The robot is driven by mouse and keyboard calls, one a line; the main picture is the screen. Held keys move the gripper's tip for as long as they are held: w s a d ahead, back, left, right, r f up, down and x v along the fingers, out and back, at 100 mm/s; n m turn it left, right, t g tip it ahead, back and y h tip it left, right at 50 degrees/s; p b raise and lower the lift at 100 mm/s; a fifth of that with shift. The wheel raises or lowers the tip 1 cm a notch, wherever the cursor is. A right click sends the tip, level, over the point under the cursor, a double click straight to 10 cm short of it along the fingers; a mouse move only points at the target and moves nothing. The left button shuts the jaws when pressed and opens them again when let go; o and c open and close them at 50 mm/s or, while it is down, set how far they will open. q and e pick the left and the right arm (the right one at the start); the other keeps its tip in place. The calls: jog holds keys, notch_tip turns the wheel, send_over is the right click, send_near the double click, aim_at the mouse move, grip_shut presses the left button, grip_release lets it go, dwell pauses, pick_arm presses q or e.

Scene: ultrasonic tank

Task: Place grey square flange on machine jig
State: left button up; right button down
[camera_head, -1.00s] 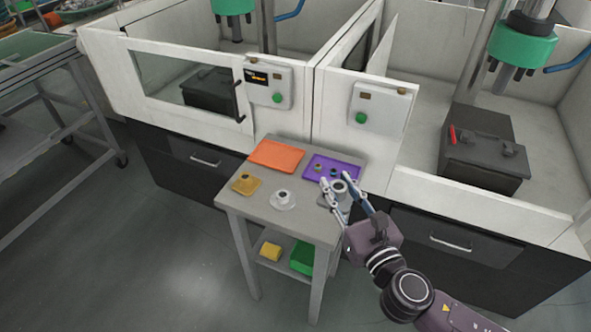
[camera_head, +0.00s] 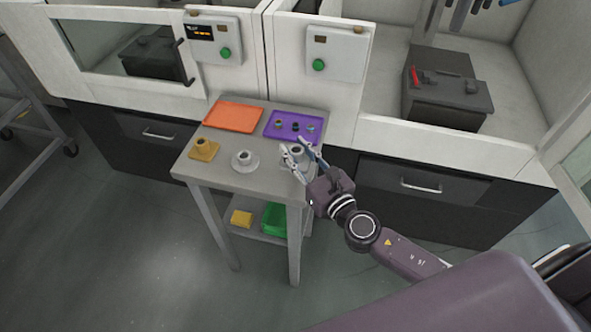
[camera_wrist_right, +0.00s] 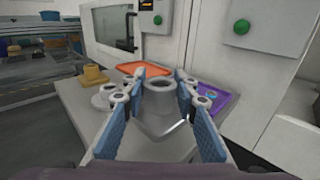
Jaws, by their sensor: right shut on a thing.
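The grey square flange (camera_head: 296,152) is at the right front corner of the small grey table, with its round neck up. My right gripper (camera_head: 295,157) is shut on it, one finger on each side of the neck. In the right wrist view the flange (camera_wrist_right: 160,122) shows between the blue fingers, upright, with its square base below. I cannot tell whether its base still touches the table. A dark block (camera_head: 446,98) with a red handle, which may be the machine jig, sits inside the open right machine. My left gripper is not in view.
The table (camera_head: 222,172) also bears an orange tray (camera_head: 234,116), a purple tray (camera_head: 294,125) with small parts, a yellow flange (camera_head: 204,149) and a round pale flange (camera_head: 244,161). A green bin (camera_head: 274,219) is on its lower shelf. The right machine's front wall (camera_head: 440,143) stands before the dark block.

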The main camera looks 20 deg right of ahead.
jog(key=shift+f+b, duration=0.3)
jog(key=shift+f, duration=0.45)
jog(key=shift+f+b, duration=1)
jog(key=shift+f, duration=0.8)
jog(key=shift+f, duration=0.15)
jog(key=c, duration=1.5)
grip_release()
